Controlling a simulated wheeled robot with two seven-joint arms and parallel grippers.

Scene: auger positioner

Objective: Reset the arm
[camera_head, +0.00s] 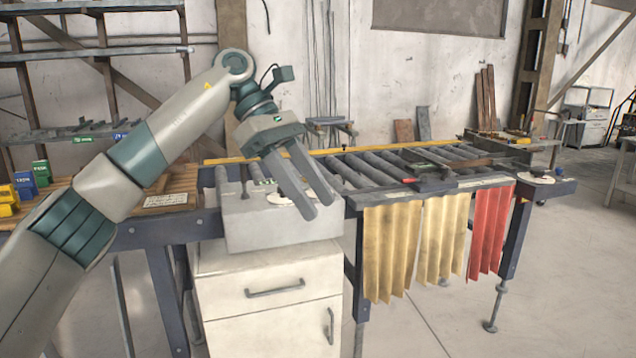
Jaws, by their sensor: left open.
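My left arm comes in from the left and reaches up and over the workbench. My left gripper (318,205) is open and empty, with its two grey fingers pointing down and to the right. It shows in front of a grey metal block (285,228) above a white cabinet (265,290). Whether the fingers touch the block I cannot tell. My right arm and gripper are not in view.
A roller conveyor (385,167) runs to the right, with yellow (391,250) and red (489,230) curtains hanging below it. Small coloured boxes (24,186) stand on the wooden bench (176,182) at left. The concrete floor (570,270) at right is mostly clear.

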